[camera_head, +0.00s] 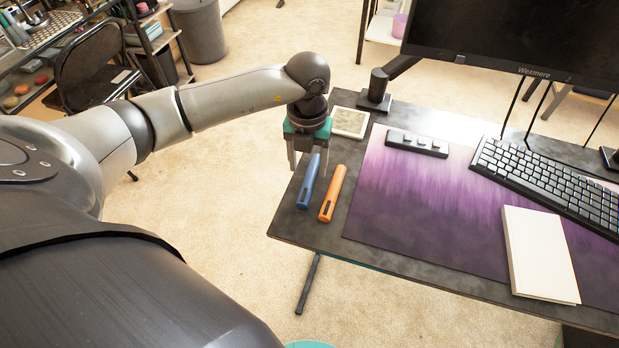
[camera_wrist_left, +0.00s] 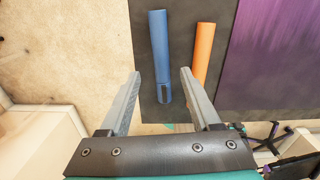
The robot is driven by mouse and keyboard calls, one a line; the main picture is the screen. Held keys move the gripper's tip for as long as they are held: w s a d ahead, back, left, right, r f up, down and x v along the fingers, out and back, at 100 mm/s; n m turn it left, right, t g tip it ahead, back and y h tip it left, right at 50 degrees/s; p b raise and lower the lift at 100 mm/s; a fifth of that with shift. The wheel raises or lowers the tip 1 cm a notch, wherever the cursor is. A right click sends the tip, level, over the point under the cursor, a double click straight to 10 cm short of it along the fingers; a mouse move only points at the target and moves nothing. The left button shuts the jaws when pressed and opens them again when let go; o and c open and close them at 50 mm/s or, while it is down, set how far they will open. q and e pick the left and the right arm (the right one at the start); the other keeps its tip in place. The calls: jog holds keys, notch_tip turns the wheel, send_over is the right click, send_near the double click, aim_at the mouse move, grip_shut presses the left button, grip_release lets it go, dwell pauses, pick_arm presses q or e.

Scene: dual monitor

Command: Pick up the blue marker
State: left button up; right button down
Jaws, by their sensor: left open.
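The blue marker (camera_head: 308,182) lies on the dark desk near its left edge, left of an orange marker (camera_head: 333,193). My left gripper (camera_head: 308,172) is open and points down by the far end of the blue marker. In the left wrist view the blue marker (camera_wrist_left: 158,50) is seen lengthwise, with its near end between the lines of the two open fingers (camera_wrist_left: 160,85). The orange marker (camera_wrist_left: 204,50) is beyond the right finger, which overlaps its near end. Nothing is held. My right gripper is not in view.
The desk (camera_head: 310,225) also bears a purple mat (camera_head: 400,205), a small black control pad (camera_head: 417,144), a keyboard (camera_head: 550,180), a white book (camera_head: 540,255) and a pale square coaster (camera_head: 350,122). A monitor (camera_head: 510,45) stands at the back. Bare carpet lies left of the desk.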

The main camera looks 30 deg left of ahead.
aim_at(310, 177)
pick_arm(q)
jog(key=f, duration=0.2)
jog(key=f+b, duration=0.1)
jog(key=shift+w+d+f, duration=0.1)
jog(key=shift+w+f, duration=0.1)
jog(key=shift+f, duration=0.3)
grip_shut()
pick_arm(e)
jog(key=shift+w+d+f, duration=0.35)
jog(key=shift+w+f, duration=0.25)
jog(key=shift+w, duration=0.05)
